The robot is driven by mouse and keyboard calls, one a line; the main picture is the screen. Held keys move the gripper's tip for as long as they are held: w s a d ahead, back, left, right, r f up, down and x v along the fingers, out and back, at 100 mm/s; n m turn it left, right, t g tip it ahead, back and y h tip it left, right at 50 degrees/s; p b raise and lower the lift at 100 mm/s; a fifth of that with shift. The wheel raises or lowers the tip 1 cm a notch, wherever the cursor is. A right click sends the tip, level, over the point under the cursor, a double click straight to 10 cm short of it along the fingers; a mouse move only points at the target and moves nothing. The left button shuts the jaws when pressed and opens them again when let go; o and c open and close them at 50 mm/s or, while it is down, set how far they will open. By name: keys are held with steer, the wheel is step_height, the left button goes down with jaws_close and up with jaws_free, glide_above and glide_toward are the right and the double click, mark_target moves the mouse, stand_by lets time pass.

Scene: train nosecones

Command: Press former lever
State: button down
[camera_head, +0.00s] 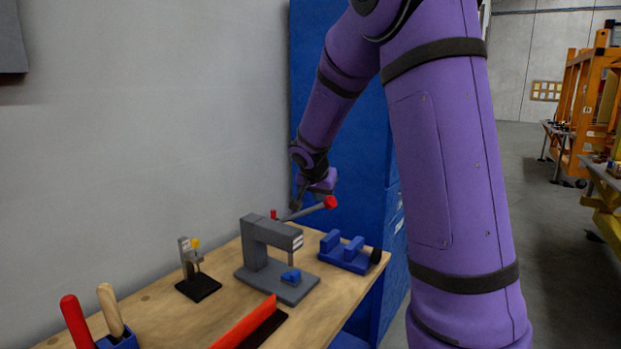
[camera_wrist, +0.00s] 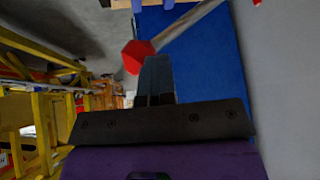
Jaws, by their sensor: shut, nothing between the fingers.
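The former is a grey C-shaped press (camera_head: 257,241) on the wooden bench, with a small blue block (camera_head: 291,275) on its base. Its lever (camera_head: 305,211) is a grey rod that slants up to the right and ends in a red knob (camera_head: 331,202). My gripper (camera_head: 296,206) is pointed down close to the lever, behind it in the head view. In the wrist view, the shut, empty fingers (camera_wrist: 158,68) overlap the picture of the red knob (camera_wrist: 136,57) and lever rod (camera_wrist: 188,24). I cannot tell whether they touch.
A blue vise (camera_head: 345,252) stands right of the press and a small grey device with a yellow knob (camera_head: 196,268) stands left. A red bar (camera_head: 246,323) and a blue holder with handled tools (camera_head: 118,340) are nearer. A blue cabinet (camera_head: 365,140) rises behind the bench.

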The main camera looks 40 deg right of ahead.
steer(key=s+d+f, duration=0.1)
steer(key=s+f, duration=0.3)
steer(key=f, duration=0.4)
steer(key=shift+s+d, duration=0.3)
steer(key=shift+s, duration=0.1)
steer(key=s+v, duration=0.1)
steer(key=v, duration=1.1)
steer(key=shift+s+a+r, duration=0.1)
steer(key=shift+s+r, duration=0.05)
stand_by(0.5)
